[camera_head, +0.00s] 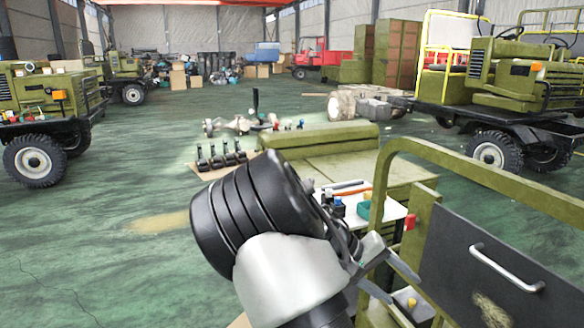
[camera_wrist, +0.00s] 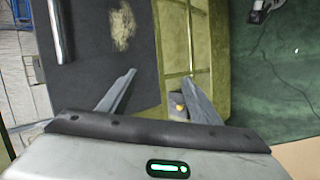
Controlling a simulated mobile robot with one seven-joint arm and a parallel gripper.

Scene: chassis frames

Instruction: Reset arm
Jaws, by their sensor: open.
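My gripper (camera_head: 388,276) is open and empty in the head view, with its two grey fingers spread apart beside the olive-green vehicle frame. In the wrist view my gripper (camera_wrist: 158,98) points down over the frame, with its fingers wide apart. Nothing is between the fingertips except the view of a dark panel and green metal behind them. The black panel (camera_head: 470,238) with a silver handle (camera_head: 506,268) stands right of my gripper in the head view. The handle also shows at the upper left of the wrist view (camera_wrist: 60,32). I cannot tell whether a finger touches the frame.
A green metal frame (camera_head: 480,172) rises close to my gripper. A white tabletop (camera_head: 385,209) with small parts lies behind my arm. Black parts (camera_head: 220,157) lie on cardboard on the floor. Green trucks stand left (camera_head: 48,110) and right (camera_head: 500,95). The left floor is clear.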

